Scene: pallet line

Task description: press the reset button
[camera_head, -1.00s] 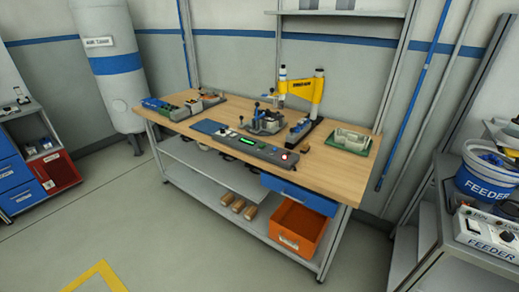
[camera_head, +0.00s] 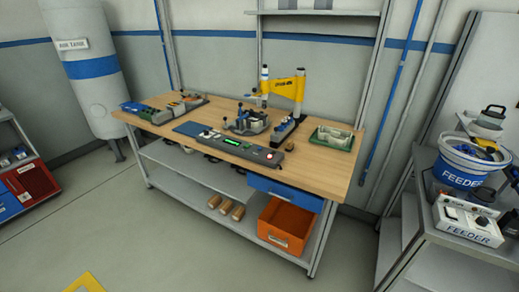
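No button in view carries a readable reset label. A long grey control box (camera_head: 250,152) lies along the front edge of the wooden workbench (camera_head: 320,178), with a lit green display (camera_head: 232,142) and a small red button (camera_head: 270,155) near its right end. At the right, a white feeder control box (camera_head: 468,221) marked FEEDER has dark controls on its top, too small to tell apart. Neither of my grippers is in view.
An orange bin (camera_head: 285,225) sits on the bench's lower shelf. An air tank (camera_head: 92,70) stands at the back left.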

